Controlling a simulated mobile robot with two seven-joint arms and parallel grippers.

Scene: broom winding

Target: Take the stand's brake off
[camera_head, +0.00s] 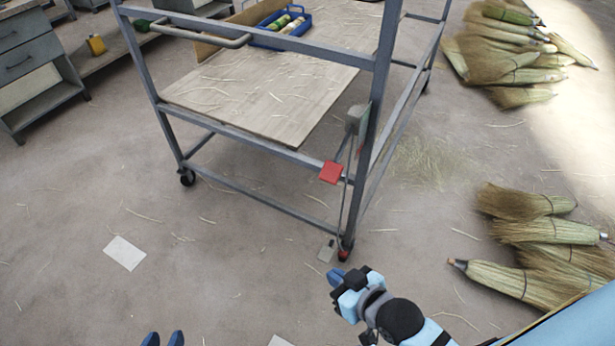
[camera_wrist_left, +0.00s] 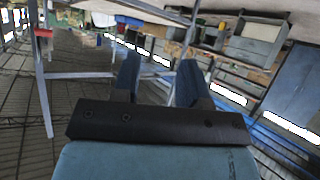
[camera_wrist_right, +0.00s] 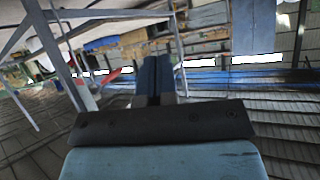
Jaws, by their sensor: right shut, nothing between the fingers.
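The stand (camera_head: 222,133) is a grey metal frame on casters with a wooden shelf. At its near right leg a thin rod runs from a grey box (camera_head: 356,118) past a red plate (camera_head: 331,172) down to a small grey pedal (camera_head: 327,251) beside a caster with red on it (camera_head: 345,251). Which part is the brake, and its state, I cannot tell. My right gripper (camera_head: 337,277) is shut and empty, just in front of that caster and apart from it in the picture. In the right wrist view its fingers (camera_wrist_right: 159,75) are together. My left gripper (camera_head: 163,339) is open and empty at the bottom edge; its fingers are apart in the left wrist view (camera_wrist_left: 158,80).
Several brooms lie in piles at the right (camera_head: 545,235) and upper right (camera_head: 510,55). A blue crate (camera_head: 262,37) sits on the stand. A drawer cabinet (camera_head: 35,65) stands at the left. White paper (camera_head: 125,253) and loose straw lie on the otherwise open floor.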

